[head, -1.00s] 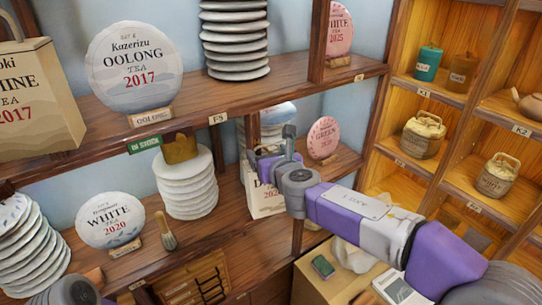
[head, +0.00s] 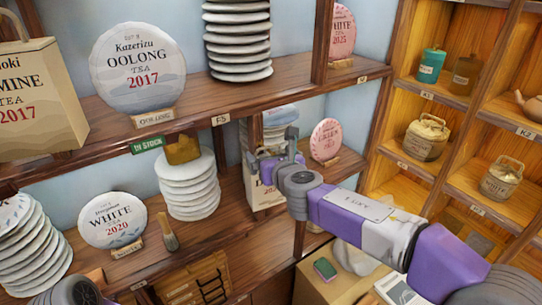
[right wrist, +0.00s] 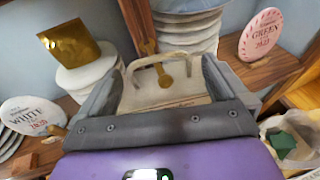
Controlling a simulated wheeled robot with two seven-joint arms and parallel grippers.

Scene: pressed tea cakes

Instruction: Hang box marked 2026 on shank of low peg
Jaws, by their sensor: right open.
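A pale box (head: 264,197) with dark lettering is in front of the shelf post, below the upper shelf, in the head view. Its marking is mostly covered by my right gripper (head: 270,162). In the right wrist view the box (right wrist: 150,98) and its looped handle lie between the two spread fingers. A brass peg (right wrist: 165,78) on the wooden post shows inside the handle loop. I cannot tell whether the handle rests on its shank. My right gripper is open around the box's upper part.
Stacked pale cakes (head: 188,184) stand left of the box, and a pink cake (head: 325,140) stands right of it. A white tea cake (head: 112,220) is farther left. The upper shelf (head: 75,150) runs just above my gripper. Lit cubbies (head: 400,185) are at right.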

